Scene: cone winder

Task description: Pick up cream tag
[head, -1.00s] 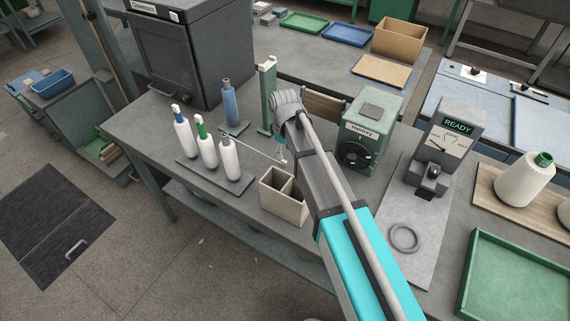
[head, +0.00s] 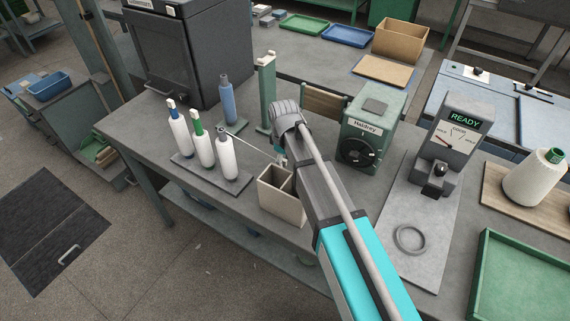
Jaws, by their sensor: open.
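I cannot make out the cream tag with certainty. Small pale pieces show on top of the blue-necked bottle (head: 181,137) and the green-necked bottle (head: 202,149), but they are too small to identify. A third white bottle (head: 227,158) stands beside them. All three are upright on a dark base plate (head: 240,184). My arm reaches from the lower right to its rounded grey wrist above the bench, right of the bottles. My gripper's fingers are hidden behind the wrist. A thin rod (head: 250,144) runs between the bottles and the wrist; its far end is unclear.
A cream two-compartment bin (head: 281,208) stands near the bench's front edge, below the wrist. A green upright post (head: 266,95) and a blue bottle (head: 228,100) stand behind. The green Haldrey box (head: 369,135), the READY gauge (head: 459,135) and a ring (head: 409,239) are at right.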

